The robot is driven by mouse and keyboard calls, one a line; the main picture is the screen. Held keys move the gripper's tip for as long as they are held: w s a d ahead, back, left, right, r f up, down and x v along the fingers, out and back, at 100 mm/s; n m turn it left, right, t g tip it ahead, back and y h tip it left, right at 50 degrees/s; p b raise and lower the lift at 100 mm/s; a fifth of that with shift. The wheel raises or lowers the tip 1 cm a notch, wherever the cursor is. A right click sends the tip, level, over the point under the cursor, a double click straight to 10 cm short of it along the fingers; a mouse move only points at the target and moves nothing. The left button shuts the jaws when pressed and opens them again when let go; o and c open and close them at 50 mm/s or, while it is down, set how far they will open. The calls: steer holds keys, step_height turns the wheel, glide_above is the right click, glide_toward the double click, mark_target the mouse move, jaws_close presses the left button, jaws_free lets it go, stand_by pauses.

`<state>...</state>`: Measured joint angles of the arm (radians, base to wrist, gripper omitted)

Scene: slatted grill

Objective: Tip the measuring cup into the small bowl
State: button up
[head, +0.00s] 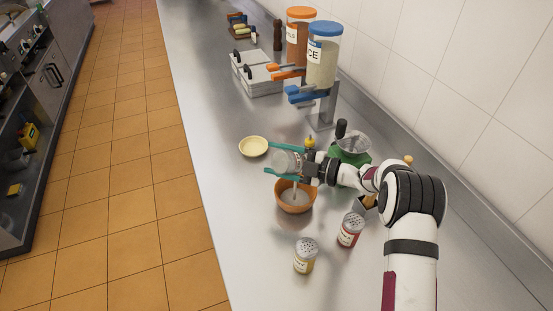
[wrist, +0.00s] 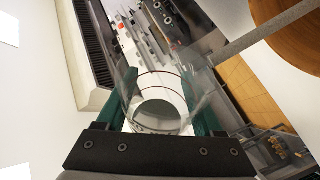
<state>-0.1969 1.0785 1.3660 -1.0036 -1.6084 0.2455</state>
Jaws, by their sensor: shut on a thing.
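My gripper (head: 270,160) has teal fingers shut on a clear measuring cup (head: 288,162). The cup is tilted and held above an orange-brown bowl (head: 284,203). In the wrist view the cup (wrist: 160,98) is between the fingers, see-through, with dark ring lines. The orange-brown bowl also shows at the upper right of the wrist view (wrist: 297,32). A grey-white strip (head: 293,188) runs between the cup and that bowl; I cannot tell whether it is a stream or a utensil. A smaller-looking cream bowl (head: 253,146) stands just left of the gripper.
Two shakers (head: 305,256) (head: 350,230) stand in front of the bowl. A green-based scale-like item (head: 350,153) is behind my wrist. Tall dispensers (head: 322,60) and a metal container (head: 258,74) stand farther back. The counter's left side is clear.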

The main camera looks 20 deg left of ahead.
steer(key=shift+w, duration=0.1)
stand_by(0.4)
steer(key=shift+d+r+m, duration=0.15)
steer(key=shift+m, duration=0.25)
steer(key=f+n+t+h, duration=0.1)
steer(key=n+t+h, duration=0.1)
steer(key=n, duration=0.1)
steer(key=s+n+t+h, duration=0.1)
steer(key=n+t+h, duration=0.1)
steer(key=n, duration=0.2)
steer(key=a+f+n+t+h, duration=0.1)
steer(key=n+t+h, duration=0.1)
steer(key=n+h, duration=0.1)
steer(key=shift+s+a+f+n, duration=0.1)
steer(key=shift+s+f+n, duration=0.25)
steer(key=shift+s+n, duration=0.05)
